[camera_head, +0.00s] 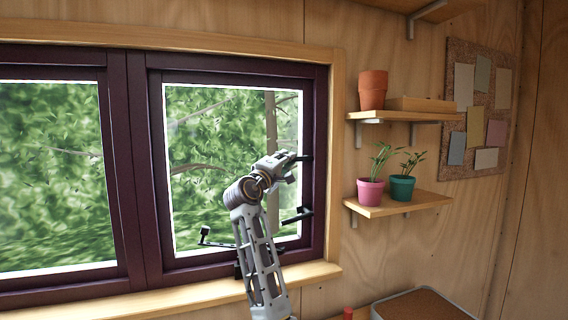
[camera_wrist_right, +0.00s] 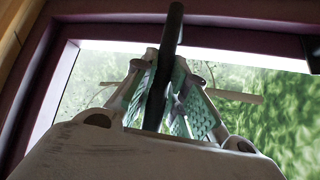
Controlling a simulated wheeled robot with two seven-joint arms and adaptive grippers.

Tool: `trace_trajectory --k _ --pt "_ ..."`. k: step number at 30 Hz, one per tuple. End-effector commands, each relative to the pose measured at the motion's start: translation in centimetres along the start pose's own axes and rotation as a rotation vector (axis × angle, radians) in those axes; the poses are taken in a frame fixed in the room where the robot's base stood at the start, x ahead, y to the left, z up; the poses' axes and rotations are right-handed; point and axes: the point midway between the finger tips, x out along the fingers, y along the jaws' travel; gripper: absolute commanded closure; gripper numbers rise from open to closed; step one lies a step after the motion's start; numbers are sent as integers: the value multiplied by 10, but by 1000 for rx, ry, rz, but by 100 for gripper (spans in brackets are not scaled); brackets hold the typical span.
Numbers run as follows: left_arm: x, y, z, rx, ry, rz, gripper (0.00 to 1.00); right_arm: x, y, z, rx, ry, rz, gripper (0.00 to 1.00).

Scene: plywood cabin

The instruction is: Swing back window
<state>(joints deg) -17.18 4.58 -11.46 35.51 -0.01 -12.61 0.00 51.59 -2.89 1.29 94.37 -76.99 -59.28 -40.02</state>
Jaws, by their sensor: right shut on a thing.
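The window has a dark purple right-hand sash (camera_head: 313,115) that looks flush with its frame. Black fittings show on it: an upper handle (camera_head: 305,157) and a lower handle (camera_head: 298,215) on its right side, and a black stay (camera_head: 215,242) at the bottom. My right gripper (camera_head: 290,160) is at the upper handle, its fingers pointing right. In the right wrist view the gripper (camera_wrist_right: 165,90) is shut on a black bar (camera_wrist_right: 174,30), one finger on each side. The gripper hides part of the handle. My left gripper is not in view.
A left window pane (camera_head: 50,180) sits beside the sash. To the right, a wooden shelf (camera_head: 425,205) holds a pink pot (camera_head: 370,192) and a teal pot (camera_head: 402,189). A higher shelf holds a terracotta pot (camera_head: 373,90). A wooden sill (camera_head: 150,302) runs below.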

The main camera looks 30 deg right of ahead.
Motion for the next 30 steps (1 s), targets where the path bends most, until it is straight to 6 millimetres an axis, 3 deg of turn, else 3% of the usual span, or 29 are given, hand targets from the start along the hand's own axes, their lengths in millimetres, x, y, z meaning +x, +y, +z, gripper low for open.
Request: trace_trajectory --k 10,11,15,30 --pt "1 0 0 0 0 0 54 -5 -1 3 -4 -17 -4 100" --pt "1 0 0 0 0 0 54 -5 -1 3 -4 -17 -4 83" --pt "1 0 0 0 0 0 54 -5 0 3 -4 -15 -2 65" --pt "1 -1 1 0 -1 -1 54 -9 1 2 -3 -12 1 64"
